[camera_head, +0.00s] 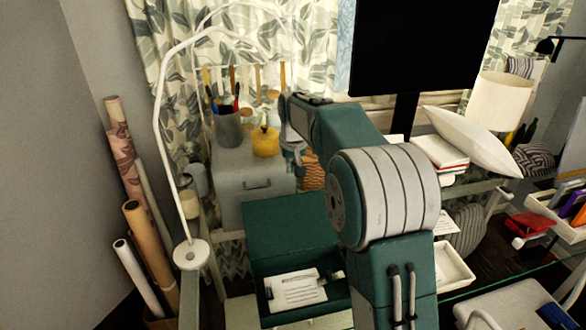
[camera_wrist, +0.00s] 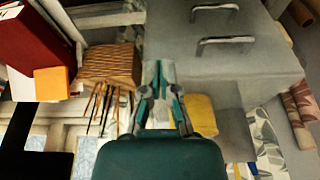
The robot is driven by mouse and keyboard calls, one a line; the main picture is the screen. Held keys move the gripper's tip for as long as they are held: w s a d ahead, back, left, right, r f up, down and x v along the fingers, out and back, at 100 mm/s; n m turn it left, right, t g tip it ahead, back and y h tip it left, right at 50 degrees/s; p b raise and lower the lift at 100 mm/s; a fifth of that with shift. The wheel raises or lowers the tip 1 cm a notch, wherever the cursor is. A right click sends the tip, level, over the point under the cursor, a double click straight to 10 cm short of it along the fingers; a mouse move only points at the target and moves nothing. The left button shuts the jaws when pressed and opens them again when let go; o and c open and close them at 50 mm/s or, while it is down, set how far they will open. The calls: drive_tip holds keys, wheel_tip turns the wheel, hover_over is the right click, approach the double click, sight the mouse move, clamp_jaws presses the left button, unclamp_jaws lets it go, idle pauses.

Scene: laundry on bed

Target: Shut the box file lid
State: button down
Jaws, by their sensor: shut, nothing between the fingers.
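The green box file (camera_head: 262,299) stands open on the desk in the head view, with white papers (camera_head: 296,290) inside. Its green lid (camera_head: 285,222) is raised at the back, and my arm covers its right side. My gripper (camera_head: 299,160) is shut and empty, above and behind the raised lid, beside a yellow pot and apart from the lid. In the wrist view my gripper (camera_wrist: 160,80) shows its fingers together with nothing between them. I cannot make out the box file in the wrist view.
A grey drawer cabinet (camera_head: 255,205) stands behind the lid, bearing the yellow pot (camera_head: 265,142) and a grey pen cup (camera_head: 229,128). A white lamp (camera_head: 191,253) stands to the left. A white tray (camera_head: 455,268) lies right of my arm. Wall and rolls fill the far left.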

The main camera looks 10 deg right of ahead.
sight(292, 222)
drive_tip(key=a+x, duration=0.2)
drive_tip(key=x, duration=0.5)
drive_tip(key=s, duration=0.4)
drive_tip(key=shift+d+r, duration=0.2)
drive_tip(key=shift+d, duration=0.1)
drive_tip(key=shift+d, duration=0.15)
drive_tip(key=shift+s+r+t, duration=0.25)
drive_tip(key=shift+s+t, duration=0.15)
drive_tip(key=shift+s, duration=0.1)
drive_tip(key=shift+s, duration=0.2)
